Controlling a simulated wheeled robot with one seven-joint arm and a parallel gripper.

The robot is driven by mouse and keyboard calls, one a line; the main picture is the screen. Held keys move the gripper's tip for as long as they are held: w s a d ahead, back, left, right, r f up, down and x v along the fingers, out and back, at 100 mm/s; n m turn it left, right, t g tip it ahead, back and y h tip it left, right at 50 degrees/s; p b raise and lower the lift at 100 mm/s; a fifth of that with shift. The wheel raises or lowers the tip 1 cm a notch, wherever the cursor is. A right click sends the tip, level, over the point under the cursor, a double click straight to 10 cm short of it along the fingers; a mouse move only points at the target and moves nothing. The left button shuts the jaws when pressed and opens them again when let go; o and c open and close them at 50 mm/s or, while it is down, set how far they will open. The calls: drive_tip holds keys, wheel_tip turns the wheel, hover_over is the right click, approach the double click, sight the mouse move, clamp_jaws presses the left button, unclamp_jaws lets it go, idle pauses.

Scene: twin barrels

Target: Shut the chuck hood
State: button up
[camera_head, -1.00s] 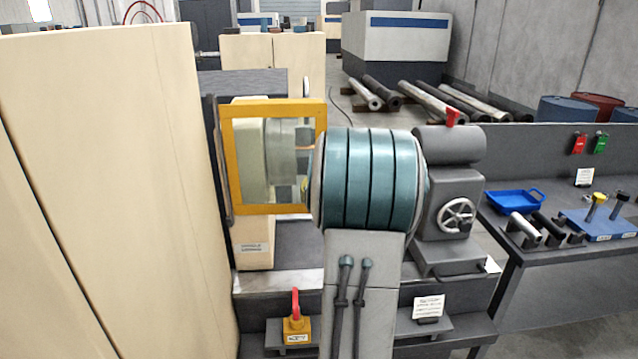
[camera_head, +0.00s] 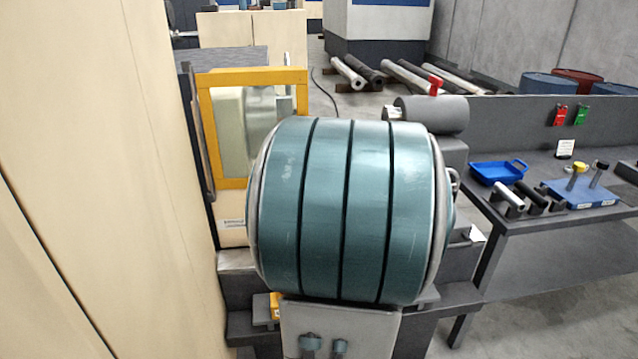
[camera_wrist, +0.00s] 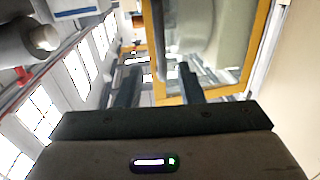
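The chuck hood is a yellow-framed clear panel (camera_head: 250,185) standing upright at the headstock, left of centre in the head view. The pale chuck area (camera_head: 262,110) shows through it. The hood's yellow frame (camera_wrist: 262,45) also fills the upper right of the wrist view. My gripper (camera_wrist: 156,72) is open, with two dark fingers apart and nothing held. One side bar of the frame lies between the fingers in the wrist picture; I cannot tell whether they touch it. In the head view my arm hides the gripper and part of the lathe.
A tall cream cabinet (camera_head: 100,170) stands close on the left. The tailstock (camera_head: 432,114) with a red lever (camera_head: 435,86) is right of the hood. A bench at right holds a blue tray (camera_head: 498,173) and a blue tool stand (camera_head: 585,195). Pipes (camera_head: 400,75) lie behind.

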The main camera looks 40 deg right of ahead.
drive_tip(key=shift+v, duration=1.05)
drive_tip(key=a+f+n+g+y, duration=0.1)
drive_tip(key=a+f+g+y, duration=0.2)
drive_tip(key=a, duration=0.6)
drive_tip(key=a+f+n+g+y, duration=0.1)
drive_tip(key=a+f+g, duration=0.3)
drive_tip(key=a, duration=0.4)
drive_tip(key=s+a+f+n+g+y, duration=0.3)
drive_tip(key=s+a, duration=0.8)
drive_tip(key=a, duration=0.4)
drive_tip(key=g+y, duration=0.1)
drive_tip(key=g, duration=0.1)
drive_tip(key=shift+n+g, duration=0.4)
